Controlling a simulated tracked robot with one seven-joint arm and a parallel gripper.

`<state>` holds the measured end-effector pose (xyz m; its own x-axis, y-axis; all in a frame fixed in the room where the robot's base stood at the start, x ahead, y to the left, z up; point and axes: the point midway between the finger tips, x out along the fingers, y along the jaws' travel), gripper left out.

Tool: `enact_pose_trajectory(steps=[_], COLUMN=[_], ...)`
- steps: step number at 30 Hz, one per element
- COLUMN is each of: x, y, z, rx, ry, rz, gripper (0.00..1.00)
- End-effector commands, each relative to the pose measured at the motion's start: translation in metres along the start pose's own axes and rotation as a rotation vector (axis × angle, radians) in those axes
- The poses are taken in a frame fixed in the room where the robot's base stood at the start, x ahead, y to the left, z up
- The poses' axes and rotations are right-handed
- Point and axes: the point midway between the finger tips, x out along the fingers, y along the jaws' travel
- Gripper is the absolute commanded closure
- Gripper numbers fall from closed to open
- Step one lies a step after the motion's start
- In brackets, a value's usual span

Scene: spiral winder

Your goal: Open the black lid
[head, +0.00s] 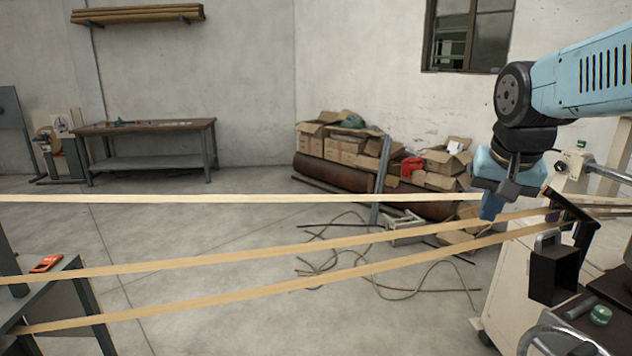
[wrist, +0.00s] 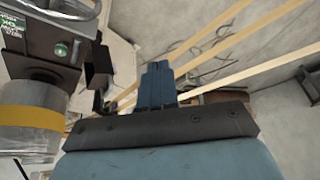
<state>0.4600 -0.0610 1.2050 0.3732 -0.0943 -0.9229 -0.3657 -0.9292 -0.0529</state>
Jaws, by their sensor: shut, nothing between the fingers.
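My gripper (head: 490,207) hangs from the blue arm at the right of the head view, fingers pointing down. In the wrist view its blue fingers (wrist: 157,68) are together and empty. A black box-shaped part (head: 555,272) is on the machine, lower and to the right of my gripper, apart from it. A dark angled plate (head: 583,222) rises just above it. I cannot tell for sure which of these is the black lid. A black part also shows left of my fingers in the wrist view (wrist: 98,72).
Long tan strips (head: 250,266) stretch across the front, passing close to my gripper. The pale machine cabinet (head: 507,285) stands at right. A green-topped round part (head: 600,315) is near the lower right. Cardboard boxes (head: 340,145) and a workbench (head: 145,128) are behind. Cables lie on open floor.

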Motion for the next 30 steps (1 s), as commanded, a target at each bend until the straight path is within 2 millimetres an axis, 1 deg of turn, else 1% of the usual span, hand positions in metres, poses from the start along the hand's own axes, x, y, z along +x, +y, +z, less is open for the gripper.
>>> enact_pose_trajectory(steps=[1,3,6,10,12,15,24,30], x=[-0.003,-0.005,-0.006,-0.005,-0.005,-0.004,-0.004,-0.004], y=[-0.006,-0.014,-0.022,-0.028,-0.029,-0.030,-0.030,-0.030], z=[0.017,0.037,0.061,0.082,0.088,0.092,0.092,0.092], rx=[-0.056,-0.135,-0.231,-0.318,-0.345,-0.362,-0.363,-0.362], ry=[0.014,0.032,0.055,0.077,0.086,0.089,0.089,0.089], rz=[-0.024,-0.051,-0.080,-0.103,-0.109,-0.113,-0.113,-0.113], gripper=[1.00,1.00,1.00,1.00,0.98,0.89,0.60,0.60])
